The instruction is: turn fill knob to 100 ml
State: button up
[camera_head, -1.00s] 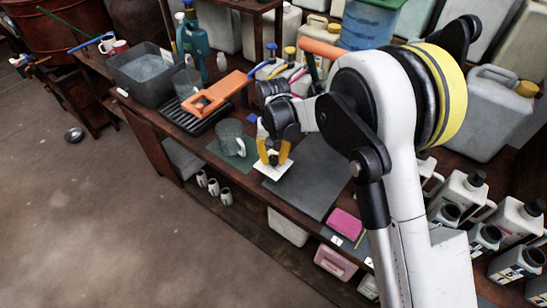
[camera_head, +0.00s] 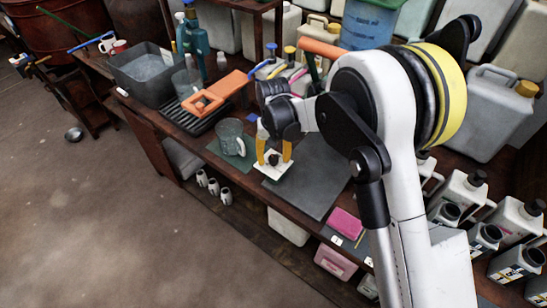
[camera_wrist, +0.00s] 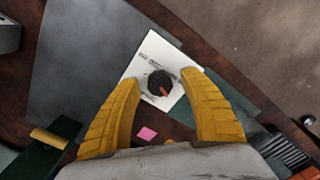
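The fill knob (camera_wrist: 161,84) is a small dark round knob with a reddish pointer mark. It sits on a white plate (camera_wrist: 144,65) with printing too small to read. The pointer mark lies toward the lower right in the wrist view. In the head view, the knob (camera_head: 274,159) and its white plate (camera_head: 271,171) are on the bench near its front edge. My gripper (camera_head: 275,153) is open, its yellow fingers on either side of the knob. In the wrist view the fingertips of my gripper (camera_wrist: 163,76) stand apart from the knob, with nothing between them visibly gripped.
A dark grey mat (camera_head: 312,178) lies to the right. Bottles and canisters crowd the back; a pink block (camera_head: 346,223) lies front right.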

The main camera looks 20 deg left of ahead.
aim_at(273, 158)
jog(key=shift+r, duration=0.1)
notch_tip(273, 158, up, 12)
dwell(0.4)
dwell(0.4)
